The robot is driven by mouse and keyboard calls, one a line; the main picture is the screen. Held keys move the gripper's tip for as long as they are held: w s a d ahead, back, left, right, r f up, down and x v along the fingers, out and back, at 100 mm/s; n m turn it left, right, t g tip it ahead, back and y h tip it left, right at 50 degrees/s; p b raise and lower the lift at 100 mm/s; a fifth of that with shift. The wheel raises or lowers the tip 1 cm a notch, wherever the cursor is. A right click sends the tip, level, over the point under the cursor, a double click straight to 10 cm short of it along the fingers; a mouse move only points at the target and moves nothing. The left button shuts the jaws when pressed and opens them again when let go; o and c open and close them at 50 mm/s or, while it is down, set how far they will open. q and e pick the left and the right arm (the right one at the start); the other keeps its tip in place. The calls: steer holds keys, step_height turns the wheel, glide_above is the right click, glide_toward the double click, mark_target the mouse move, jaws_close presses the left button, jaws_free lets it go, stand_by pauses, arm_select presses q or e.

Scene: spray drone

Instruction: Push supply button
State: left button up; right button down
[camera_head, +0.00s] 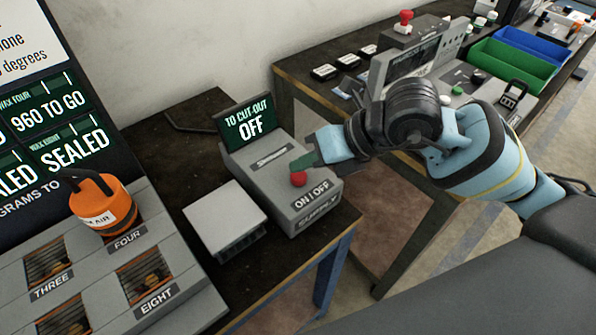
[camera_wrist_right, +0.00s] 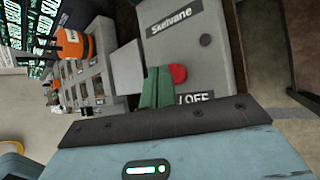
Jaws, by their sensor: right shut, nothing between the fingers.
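The supply box (camera_head: 268,165) is a grey unit on the dark table, with an "ON | OFF" label, "SUPPLY" on its front and a screen (camera_head: 246,122) reading "TO CUT OUT OFF". Its red button (camera_head: 298,179) sits near the front edge; it also shows in the right wrist view (camera_wrist_right: 178,73). My right gripper (camera_head: 303,161) is shut and empty, with its green fingertips just above and beside the red button. In the right wrist view the fingertips (camera_wrist_right: 155,88) appear close beside the button; I cannot tell if they touch. My left gripper is not in view.
A grey block (camera_head: 224,220) stands left of the supply box. An orange canister (camera_head: 102,205) sits in a slotted grey rack (camera_head: 75,262) at the left. Another table at the right holds a control panel (camera_head: 410,68) and green and blue bins (camera_head: 508,68).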

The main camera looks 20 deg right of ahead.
mark_target(305, 177)
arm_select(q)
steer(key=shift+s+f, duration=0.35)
arm_select(e)
steer(key=shift+f, duration=0.6)
stand_by(0.6)
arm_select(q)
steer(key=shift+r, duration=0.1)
arm_select(e)
steer(key=shift+r, duration=0.1)
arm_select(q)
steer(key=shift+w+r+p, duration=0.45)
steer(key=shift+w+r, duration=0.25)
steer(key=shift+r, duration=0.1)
arm_select(e)
steer(key=shift+r, duration=0.95)
arm_select(q)
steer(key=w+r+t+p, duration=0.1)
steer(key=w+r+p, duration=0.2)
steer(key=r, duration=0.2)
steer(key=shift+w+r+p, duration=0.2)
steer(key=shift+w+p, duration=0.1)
steer(key=shift+p, duration=0.05)
arm_select(e)
step_height(305, 177, up, 6)
steer(key=shift+f, duration=0.1)
